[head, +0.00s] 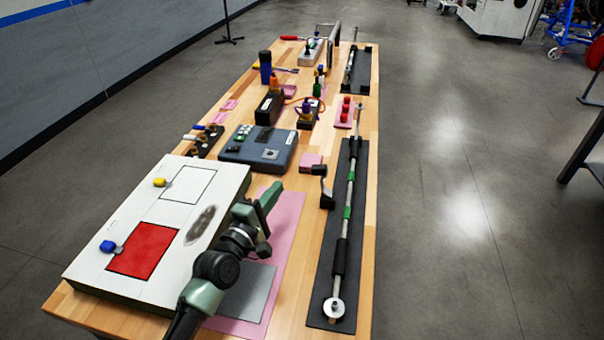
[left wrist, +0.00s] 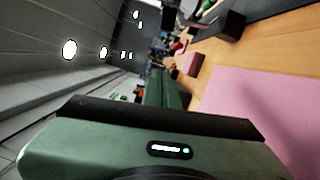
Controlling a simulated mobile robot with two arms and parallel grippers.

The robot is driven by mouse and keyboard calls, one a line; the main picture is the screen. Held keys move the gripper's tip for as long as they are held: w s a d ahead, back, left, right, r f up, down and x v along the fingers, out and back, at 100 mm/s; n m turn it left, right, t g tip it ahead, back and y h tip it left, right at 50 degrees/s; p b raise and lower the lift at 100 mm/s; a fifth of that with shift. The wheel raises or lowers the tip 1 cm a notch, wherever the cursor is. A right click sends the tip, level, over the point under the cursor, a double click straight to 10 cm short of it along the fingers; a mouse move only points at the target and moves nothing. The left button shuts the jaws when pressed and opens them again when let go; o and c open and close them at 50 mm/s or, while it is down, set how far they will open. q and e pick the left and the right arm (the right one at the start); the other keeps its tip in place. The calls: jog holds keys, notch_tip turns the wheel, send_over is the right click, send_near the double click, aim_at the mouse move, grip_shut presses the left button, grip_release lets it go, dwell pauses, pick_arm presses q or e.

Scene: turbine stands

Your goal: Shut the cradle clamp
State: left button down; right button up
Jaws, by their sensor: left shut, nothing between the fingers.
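A long black cradle (head: 323,295) lies along the right side of the bench. A silver rod (head: 352,160) with green bands (head: 347,212) and black sleeves rests lengthwise on it. A black clamp arm (head: 326,192) with an upright end stands at the cradle's left edge, swung out beside the rod and not over it. My left gripper (head: 272,194) is shut and empty, above the pink mat and left of the clamp arm, apart from it. My right gripper is not in view.
A white board (head: 120,215) with a red square stands to the left of my left arm. A pink mat (head: 285,225) with a grey plate (head: 248,292) lies below the arm. A dark blue box (head: 258,148), red knobs (head: 346,105) and a second black cradle (head: 361,75) are farther back.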

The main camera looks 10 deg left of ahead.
pick_arm(q)
jog(key=w+d+p, duration=0.2)
jog(key=w+d, duration=0.3)
jog(key=w, duration=0.1)
jog(key=shift+w+d+r+p, duration=0.15)
jog(key=shift+d+r+p, duration=0.1)
jog(key=shift+r+p, duration=0.2)
jog(key=shift+r, duration=0.15)
